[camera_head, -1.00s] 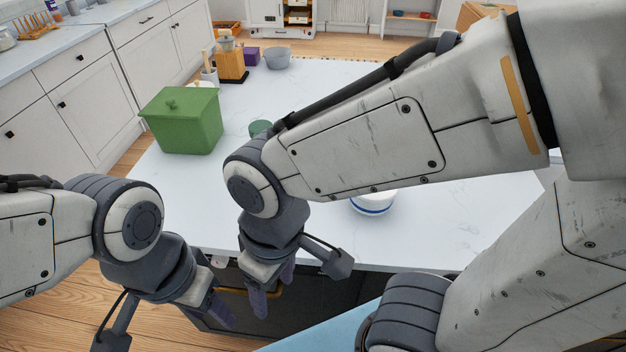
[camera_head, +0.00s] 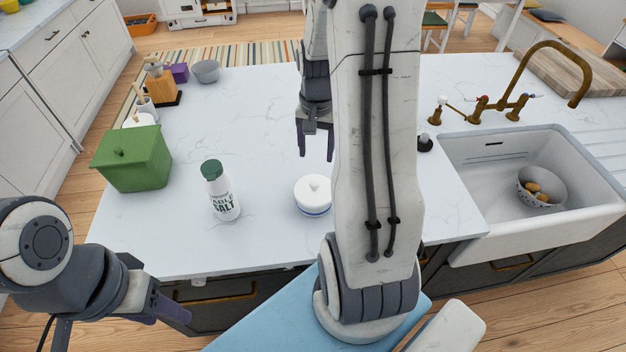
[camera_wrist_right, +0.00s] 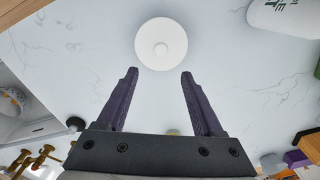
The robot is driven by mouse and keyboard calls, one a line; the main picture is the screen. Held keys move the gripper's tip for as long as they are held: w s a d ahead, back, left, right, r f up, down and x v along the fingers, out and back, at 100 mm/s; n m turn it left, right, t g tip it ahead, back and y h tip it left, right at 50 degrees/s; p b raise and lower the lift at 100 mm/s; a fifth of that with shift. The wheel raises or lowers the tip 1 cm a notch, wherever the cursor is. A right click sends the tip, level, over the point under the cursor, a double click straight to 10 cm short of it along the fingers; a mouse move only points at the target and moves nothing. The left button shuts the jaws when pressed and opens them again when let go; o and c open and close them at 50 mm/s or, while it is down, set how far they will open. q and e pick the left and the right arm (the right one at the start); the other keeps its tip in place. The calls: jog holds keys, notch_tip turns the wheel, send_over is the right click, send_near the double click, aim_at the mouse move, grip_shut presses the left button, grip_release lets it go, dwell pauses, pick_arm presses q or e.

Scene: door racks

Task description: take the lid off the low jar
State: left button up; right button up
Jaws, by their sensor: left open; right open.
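The low jar (camera_head: 313,206) is white with a blue band near its base and stands on the white counter. Its white lid (camera_head: 313,188) with a round knob is on it. My right gripper (camera_head: 316,155) is open and empty above the counter, behind the jar in the head view. In the right wrist view the lid (camera_wrist_right: 161,44) lies beyond the gap between the open fingers (camera_wrist_right: 159,72), apart from them. My left gripper (camera_head: 180,312) is low at the left, off the counter's front edge, and holds nothing that I can see.
A salt shaker (camera_head: 221,192) with a green cap stands left of the jar. A green lidded box (camera_head: 132,158) is further left. A sink (camera_head: 480,190) with a brass tap (camera_head: 530,75) is at the right. The counter between shaker and back edge is clear.

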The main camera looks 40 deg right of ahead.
send_over(315, 182)
jog(key=f, duration=0.4)
jog(key=shift+d+f+p, duration=0.25)
jog(key=shift+f+p, duration=0.1)
jog(key=shift+p, duration=0.05)
jog(key=f, duration=0.1)
jog(key=f+p, duration=0.2)
jog(key=f, duration=0.1)
jog(key=shift+a+f, duration=0.1)
jog(key=shift+a, duration=0.25)
jog(key=shift+f, duration=0.65)
jog(key=shift+c, duration=0.3)
grip_shut()
